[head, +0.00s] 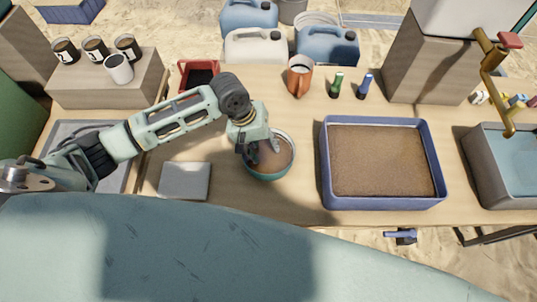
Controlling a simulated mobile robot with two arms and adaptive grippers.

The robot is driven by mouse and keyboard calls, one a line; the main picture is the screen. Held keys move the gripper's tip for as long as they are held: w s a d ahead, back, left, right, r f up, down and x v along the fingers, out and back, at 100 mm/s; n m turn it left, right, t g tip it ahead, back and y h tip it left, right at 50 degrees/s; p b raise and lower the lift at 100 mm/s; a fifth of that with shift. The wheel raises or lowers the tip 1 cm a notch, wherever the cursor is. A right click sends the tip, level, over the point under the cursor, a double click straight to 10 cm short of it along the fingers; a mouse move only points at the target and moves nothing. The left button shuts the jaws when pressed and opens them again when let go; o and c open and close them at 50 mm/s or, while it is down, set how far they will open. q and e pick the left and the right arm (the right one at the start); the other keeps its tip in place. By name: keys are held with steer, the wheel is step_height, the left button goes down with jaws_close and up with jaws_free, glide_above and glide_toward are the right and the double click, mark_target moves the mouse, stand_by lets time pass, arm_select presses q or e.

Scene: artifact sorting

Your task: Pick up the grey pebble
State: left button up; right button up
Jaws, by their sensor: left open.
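My left gripper (258,148) reaches in from the left and points down at a teal bowl (270,177) with brown contents. Its fingers are open and overlap the bowl's left and middle part in the picture. I cannot tell whether they touch the contents. I cannot make out a grey pebble; the gripper hides part of the bowl's inside. My right gripper is out of view.
A blue tray of brown soil (324,170) lies right of the bowl. A grey flat square (184,181) lies to the left. An orange-brown jug (300,78), a green marker (336,85) and a blue marker (364,87) stand behind. A grey basin (482,170) is far right, below a brass tap (492,70).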

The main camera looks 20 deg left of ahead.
mark_target(269, 156)
arm_select(q)
steer(key=x, duration=0.4)
steer(key=shift+a+f, duration=0.1)
steer(key=shift+a, duration=0.1)
steer(key=shift+d+f, duration=0.1)
steer(key=shift+f, duration=0.1)
steer(key=shift+s, duration=0.1)
steer(key=shift+f, duration=0.15)
steer(key=c, duration=0.7)
jaws_close()
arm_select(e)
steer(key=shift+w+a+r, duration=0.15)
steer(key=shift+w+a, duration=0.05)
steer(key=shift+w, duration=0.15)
